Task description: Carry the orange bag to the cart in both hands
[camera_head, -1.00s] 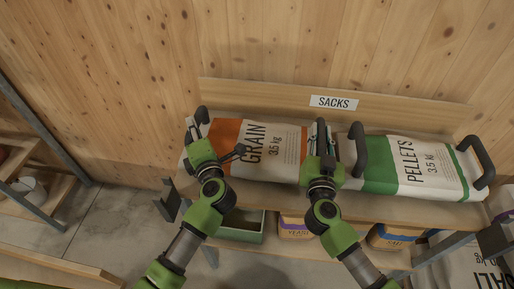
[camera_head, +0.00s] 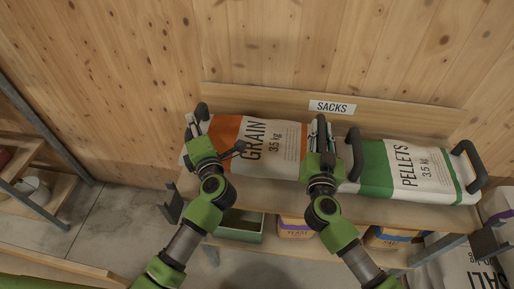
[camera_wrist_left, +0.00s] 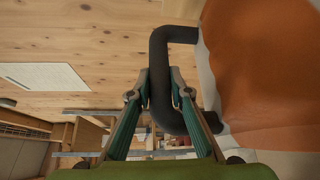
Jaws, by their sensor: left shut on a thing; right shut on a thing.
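The orange bag (camera_head: 285,143), an orange and white sack marked GRAIN 3.5 kg, lies on the wooden shelf below the SACKS sign. My left gripper (camera_head: 195,127) is at its left end, shut on the dark handle there. In the left wrist view my left gripper (camera_wrist_left: 158,95) has its fingers on either side of the handle (camera_wrist_left: 160,62), beside the orange cloth. My right gripper (camera_head: 321,130) is at the bag's right end, shut on its right handle, which is mostly hidden by the gripper. The cart is not clearly seen.
A green and white PELLETS sack (camera_head: 378,168) with dark handles lies close to the right of my right gripper. A green bin (camera_head: 240,226) and several packages sit below the shelf (camera_head: 270,198). The wooden wall stands behind. A rack (camera_head: 42,195) is at left; concrete floor shows between.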

